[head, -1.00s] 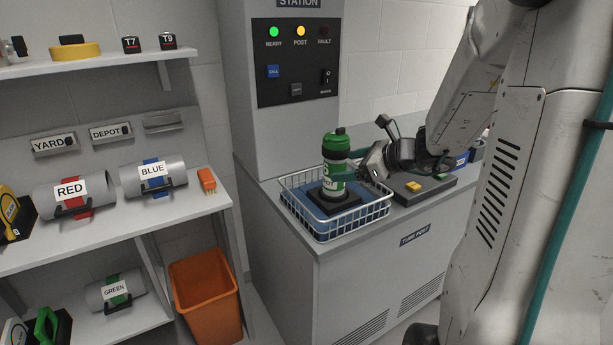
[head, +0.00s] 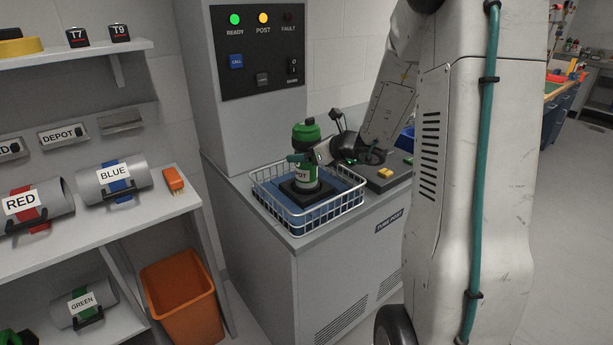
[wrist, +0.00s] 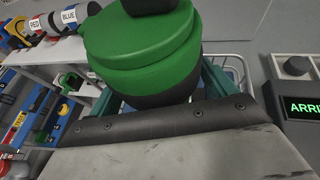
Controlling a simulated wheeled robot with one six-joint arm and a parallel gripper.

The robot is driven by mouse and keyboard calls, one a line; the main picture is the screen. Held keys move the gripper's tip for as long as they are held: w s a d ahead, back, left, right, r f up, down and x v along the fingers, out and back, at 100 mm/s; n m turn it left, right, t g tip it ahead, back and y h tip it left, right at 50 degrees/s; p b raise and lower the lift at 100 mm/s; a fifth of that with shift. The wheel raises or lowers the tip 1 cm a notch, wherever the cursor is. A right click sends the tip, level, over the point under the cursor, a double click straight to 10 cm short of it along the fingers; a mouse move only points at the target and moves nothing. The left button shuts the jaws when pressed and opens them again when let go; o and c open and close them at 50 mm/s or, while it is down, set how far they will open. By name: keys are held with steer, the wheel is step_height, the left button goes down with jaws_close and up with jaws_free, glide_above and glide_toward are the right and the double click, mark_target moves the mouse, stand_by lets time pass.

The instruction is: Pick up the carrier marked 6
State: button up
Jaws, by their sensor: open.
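A green and black carrier (head: 306,133) stands upright in a black holder (head: 307,191) inside the wire basket (head: 285,223). Its white label is partly hidden and shows only "POT"; I cannot read a 6 on it now. My gripper (head: 304,157) reaches in from the right at the carrier's upper body, with a teal finger showing across it below the cap. In the wrist view, the green cap (wrist: 150,50) fills the upper middle, with teal fingers of my gripper (wrist: 158,90) on both sides. The jaws are open around the carrier; contact is hidden.
The basket sits on a grey counter (head: 345,262) before a station panel (head: 258,50) with lit green and yellow lamps. Shelves at left hold the RED (head: 35,205), BLUE (head: 112,180) and GREEN (head: 85,304) tubes. An orange bin (head: 183,300) stands between shelves and counter.

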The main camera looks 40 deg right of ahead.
steer(key=c, duration=1.5)
steer(key=shift+c, duration=0.2)
steer(key=shift+r, duration=0.15)
